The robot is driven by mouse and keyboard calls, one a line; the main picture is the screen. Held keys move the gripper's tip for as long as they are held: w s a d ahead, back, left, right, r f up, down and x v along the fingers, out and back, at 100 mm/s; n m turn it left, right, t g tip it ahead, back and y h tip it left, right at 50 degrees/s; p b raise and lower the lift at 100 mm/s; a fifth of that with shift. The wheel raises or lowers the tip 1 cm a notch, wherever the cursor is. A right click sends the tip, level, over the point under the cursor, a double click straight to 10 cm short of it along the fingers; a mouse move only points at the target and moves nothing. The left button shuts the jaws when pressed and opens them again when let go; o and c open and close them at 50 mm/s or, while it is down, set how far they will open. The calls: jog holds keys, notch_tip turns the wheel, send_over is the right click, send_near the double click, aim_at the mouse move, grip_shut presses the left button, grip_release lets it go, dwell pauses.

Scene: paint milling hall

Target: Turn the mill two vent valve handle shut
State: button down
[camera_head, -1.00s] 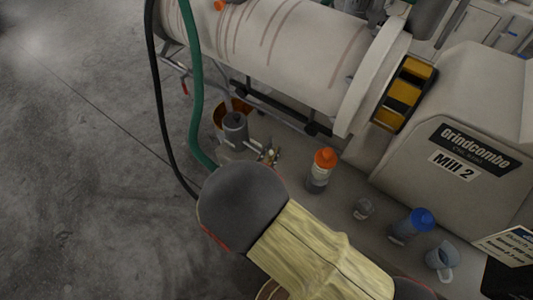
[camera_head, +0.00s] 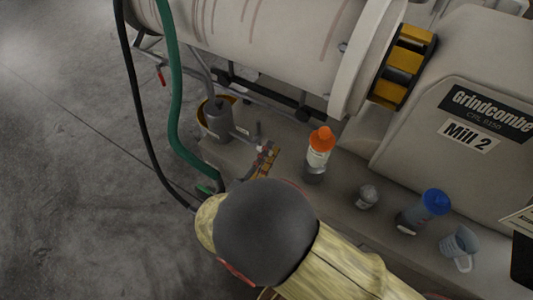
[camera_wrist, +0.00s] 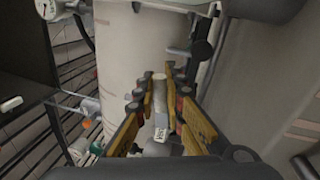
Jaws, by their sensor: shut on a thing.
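The mill two body (camera_head: 265,35) is a large pale drum with a "Mill 2" label on its right housing. My gripper (camera_head: 266,152) is low beside the drum's base, next to a small grey valve handle (camera_head: 258,131). In the wrist view, my gripper (camera_wrist: 161,76) has its yellow-brown fingers on both sides of the grey handle (camera_wrist: 159,88), shut on it. A pale tag (camera_wrist: 161,128) shows below the handle there. My forearm hides part of the floor and ledge in the head view. The handle's exact angle is hard to read.
An orange-capped bottle (camera_head: 319,155), a small jar (camera_head: 367,197), a blue-capped bottle (camera_head: 425,211) and a clear jug (camera_head: 459,246) stand to the right. A green hose (camera_head: 174,90) hangs at left.

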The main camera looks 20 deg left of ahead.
jog(key=shift+f+m+h+b, duration=0.4)
jog(key=shift+f+m+b, duration=0.25)
jog(key=shift+m+b, duration=0.45)
jog(key=shift+m, duration=0.3)
jog(key=c, duration=1.9)
grip_release()
jog(key=shift+s, duration=0.1)
jog(key=v, duration=0.7)
jog(key=shift+s, duration=0.2)
